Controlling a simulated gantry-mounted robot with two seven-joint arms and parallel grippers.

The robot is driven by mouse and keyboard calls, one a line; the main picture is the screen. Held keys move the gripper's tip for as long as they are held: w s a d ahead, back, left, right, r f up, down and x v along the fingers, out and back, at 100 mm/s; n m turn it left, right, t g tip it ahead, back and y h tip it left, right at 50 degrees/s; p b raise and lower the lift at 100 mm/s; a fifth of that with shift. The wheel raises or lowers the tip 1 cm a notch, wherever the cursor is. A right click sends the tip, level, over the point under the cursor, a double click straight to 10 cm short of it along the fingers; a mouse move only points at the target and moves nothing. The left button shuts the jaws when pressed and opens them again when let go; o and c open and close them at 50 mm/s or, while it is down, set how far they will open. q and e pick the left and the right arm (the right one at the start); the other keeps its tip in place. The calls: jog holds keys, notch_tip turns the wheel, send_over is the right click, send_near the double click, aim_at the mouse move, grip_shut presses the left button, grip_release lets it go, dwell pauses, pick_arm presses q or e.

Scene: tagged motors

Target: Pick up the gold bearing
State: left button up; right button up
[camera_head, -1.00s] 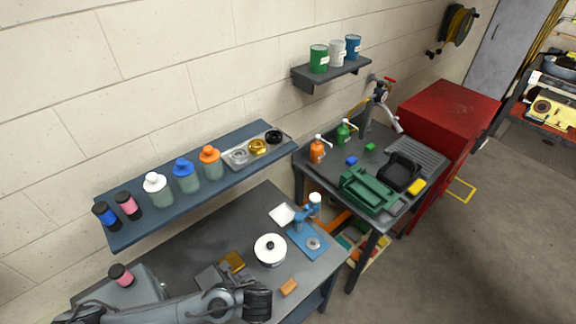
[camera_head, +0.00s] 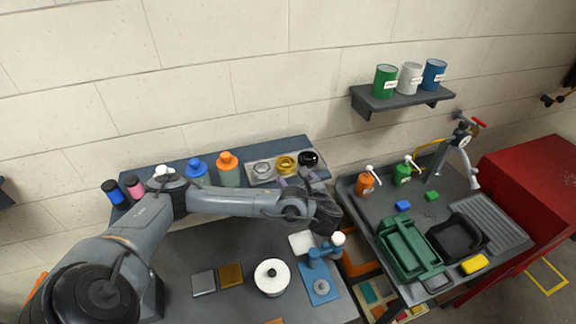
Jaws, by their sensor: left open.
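The gold bearing (camera_head: 286,163) sits in the middle of a light grey tray (camera_head: 259,179) on the blue wall shelf. A silver bearing (camera_head: 263,168) is to its left and a black bearing (camera_head: 308,158) to its right. My left arm reaches in from the left. My left gripper (camera_head: 294,180) is open, with its grey fingers just in front of the gold bearing in the picture. I cannot tell whether they touch it; the bearing's lower edge is partly hidden near the fingers. My right gripper is out of view.
Several bottles, among them an orange-capped one (camera_head: 228,168), stand left of the tray on the shelf. Below is a workbench with a white round pot (camera_head: 272,277) and a blue stand (camera_head: 318,284). A sink bench with a green crate (camera_head: 408,250) is at right.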

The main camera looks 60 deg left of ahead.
aim_at(284, 160)
pick_arm(q)
jog(key=b+x, duration=0.4)
jog(key=shift+w+a+r, duration=0.1)
jog(key=shift+w+a, duration=0.1)
jog(key=shift+w, duration=0.05)
jog(key=shift+x, duration=0.85)
jog(key=shift+f+p+x, duration=0.1)
jog(key=shift+p+x, duration=0.1)
jog(key=shift+x, duration=0.95)
jog(key=shift+f+p+x, duration=0.15)
jog(key=shift+x, duration=0.95)
jog(key=shift+w+d, duration=0.1)
jog(key=shift+w, duration=0.05)
jog(key=c, duration=0.9)
jog(key=shift+r, duration=0.2)
